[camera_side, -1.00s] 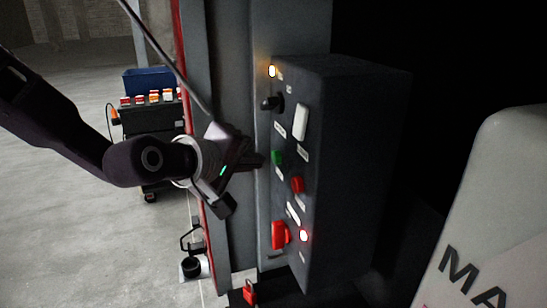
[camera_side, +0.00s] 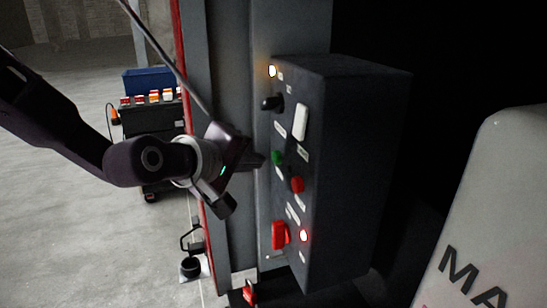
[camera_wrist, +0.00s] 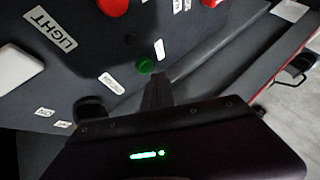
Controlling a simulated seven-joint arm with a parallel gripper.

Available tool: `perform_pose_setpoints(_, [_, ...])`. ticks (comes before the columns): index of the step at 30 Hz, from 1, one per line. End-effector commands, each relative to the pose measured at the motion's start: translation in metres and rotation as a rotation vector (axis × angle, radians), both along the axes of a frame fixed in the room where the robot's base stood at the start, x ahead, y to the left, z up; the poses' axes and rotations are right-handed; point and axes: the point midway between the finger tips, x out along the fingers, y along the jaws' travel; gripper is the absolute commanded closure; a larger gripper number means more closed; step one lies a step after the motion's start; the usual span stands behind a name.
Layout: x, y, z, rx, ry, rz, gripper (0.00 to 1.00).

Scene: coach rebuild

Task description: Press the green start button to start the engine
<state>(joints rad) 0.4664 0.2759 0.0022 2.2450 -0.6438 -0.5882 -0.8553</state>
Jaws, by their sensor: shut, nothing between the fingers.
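The green start button (camera_side: 277,158) sits on the front of a dark control box, left of and above a red button. It also shows in the wrist view (camera_wrist: 146,66), just beyond my fingertips. My gripper (camera_side: 261,160) is shut and empty, with its fingers pointing at the box at about the button's height. In the side view, a small gap shows between the fingertips and the button. In the wrist view, the fingertips (camera_wrist: 159,80) are close beside the button's lower right; I cannot tell whether they touch.
A cart (camera_side: 158,120) stands behind my arm. A pale panel is at right.

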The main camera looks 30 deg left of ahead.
Motion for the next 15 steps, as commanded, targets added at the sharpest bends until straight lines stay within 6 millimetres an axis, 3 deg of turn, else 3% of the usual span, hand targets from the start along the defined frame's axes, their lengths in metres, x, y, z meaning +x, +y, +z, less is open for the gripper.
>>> perform_pose_setpoints(15, [0.0059, -0.0064, 0.0001, 0.0, 0.0, 0.0, 1.0])
